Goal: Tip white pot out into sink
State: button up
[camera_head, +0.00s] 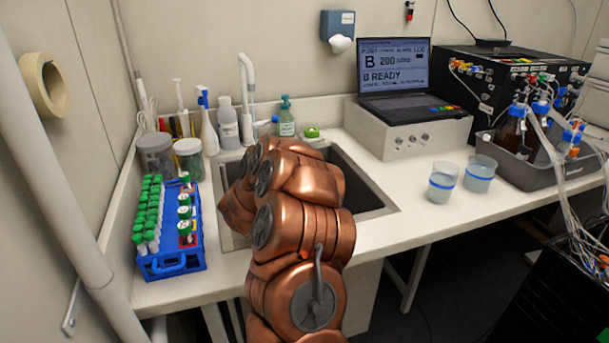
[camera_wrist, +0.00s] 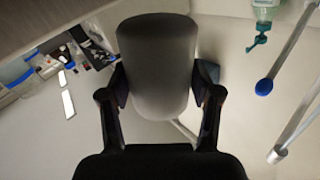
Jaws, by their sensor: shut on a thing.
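The white pot (camera_wrist: 158,60) looks grey in shadow in the wrist view. My gripper (camera_wrist: 159,88) is shut on it, with one dark finger on each side. In the head view my copper arm reaches over the sink (camera_head: 362,190) and hides much of its basin. My gripper and the pot are hidden behind the arm there. The wrist view shows the bench bottles turned over, so my wrist is strongly rotated. I cannot see the pot's opening or what is in it.
A blue rack (camera_head: 172,262) of green-capped tubes stands left of the sink. Jars and bottles (camera_head: 228,125) line the back, with the tap (camera_head: 246,90). Two clear cups (camera_head: 442,182) stand at right, near a laptop (camera_head: 394,72) and a grey tray (camera_head: 545,175) of bottles.

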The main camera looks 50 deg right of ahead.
jog(key=shift+w+r+m+b, duration=0.1)
jog(key=shift+r+m+b, duration=0.15)
jog(key=shift+m+b, duration=1.05)
jog(key=shift+w+r+m+b, duration=0.1)
jog(key=shift+r+m+b, duration=0.3)
jog(key=shift+b, duration=1.55)
jog(key=shift+s+a+r+m+g+h+b, duration=0.1)
jog(key=shift+s+r+m+g+h+b, duration=0.25)
jog(key=shift+s+r+m+b, duration=1.6)
jog(key=shift+w+f+n, duration=0.25)
jog(key=shift+w+n, duration=0.1)
jog(key=shift+w, duration=0.05)
jog(key=shift+b, duration=0.3)
jog(key=shift+s+a+r+m+b, duration=0.15)
jog(key=shift+s+m+b, duration=0.1)
jog(key=shift+m+b, duration=0.5)
jog(key=shift+s+r+m+b, duration=0.2)
jog(key=shift+m+b, duration=0.35)
jog(key=shift+b, duration=0.4)
jog(key=shift+s+f+m+b, duration=0.15)
jog(key=shift+m+b, duration=0.45)
jog(key=shift+b, duration=0.3)
jog(key=shift+m+g+h+b, duration=0.25)
jog(key=shift+m+b, duration=0.45)
jog(key=shift+b, duration=0.15)
jog(key=shift+s+m+b, duration=0.1)
jog(key=shift+m+b, duration=0.6)
jog(key=shift+b, duration=0.3)
